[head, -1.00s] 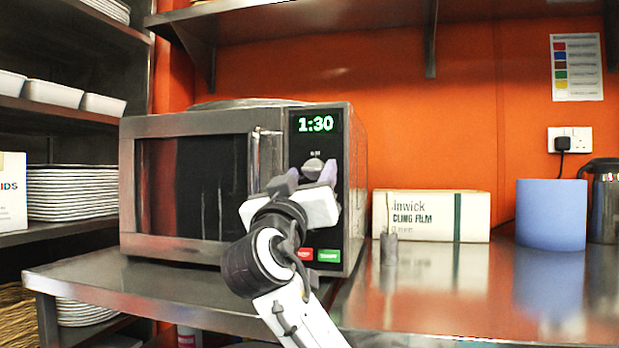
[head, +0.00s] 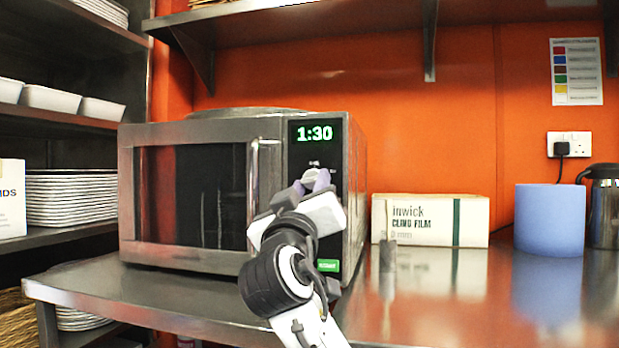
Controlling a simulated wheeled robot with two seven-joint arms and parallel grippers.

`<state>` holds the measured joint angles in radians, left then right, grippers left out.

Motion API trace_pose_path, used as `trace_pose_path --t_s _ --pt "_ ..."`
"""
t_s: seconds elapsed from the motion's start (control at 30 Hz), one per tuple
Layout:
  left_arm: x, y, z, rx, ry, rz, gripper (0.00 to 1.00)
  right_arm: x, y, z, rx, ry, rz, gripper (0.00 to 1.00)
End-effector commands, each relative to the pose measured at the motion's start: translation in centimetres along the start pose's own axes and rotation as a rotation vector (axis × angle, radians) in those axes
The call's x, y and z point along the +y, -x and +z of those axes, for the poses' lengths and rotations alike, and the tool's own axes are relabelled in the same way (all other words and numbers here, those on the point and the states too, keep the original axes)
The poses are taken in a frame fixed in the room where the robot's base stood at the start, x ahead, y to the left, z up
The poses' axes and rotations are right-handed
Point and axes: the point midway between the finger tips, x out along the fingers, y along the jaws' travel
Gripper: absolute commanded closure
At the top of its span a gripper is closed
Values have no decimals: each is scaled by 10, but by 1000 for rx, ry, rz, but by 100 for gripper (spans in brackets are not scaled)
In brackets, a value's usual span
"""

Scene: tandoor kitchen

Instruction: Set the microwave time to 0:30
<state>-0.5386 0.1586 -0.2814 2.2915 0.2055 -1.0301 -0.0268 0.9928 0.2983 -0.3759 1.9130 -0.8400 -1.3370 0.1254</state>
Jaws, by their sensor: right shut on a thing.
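The microwave (head: 190,127) stands on the steel counter with its door shut. Its green display (head: 314,133) reads 1:30. Below the display is a round grey dial (head: 311,174), partly covered by my right gripper (head: 313,184). The gripper's fingers are at the dial and shut on it. The green button (head: 328,265) low on the panel shows beside my wrist; the red button is hidden behind my arm. My left gripper is not in view.
A steel shelf (head: 300,17) hangs above. The counter front (head: 440,315) is clear.

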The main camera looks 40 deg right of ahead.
Motion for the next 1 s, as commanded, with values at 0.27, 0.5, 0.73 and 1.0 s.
trace_pose_path --t_s 0.27,0.5,0.73,1.0 --pt "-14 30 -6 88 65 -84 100 5 -2 -5 13 241 -100 91" --pt "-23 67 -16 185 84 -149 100 7 -3 -6 28 450 -184 91" --pt "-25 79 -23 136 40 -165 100 8 -2 -6 41 614 -251 91" --pt "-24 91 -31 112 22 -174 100 8 -1 -3 50 737 -299 91"
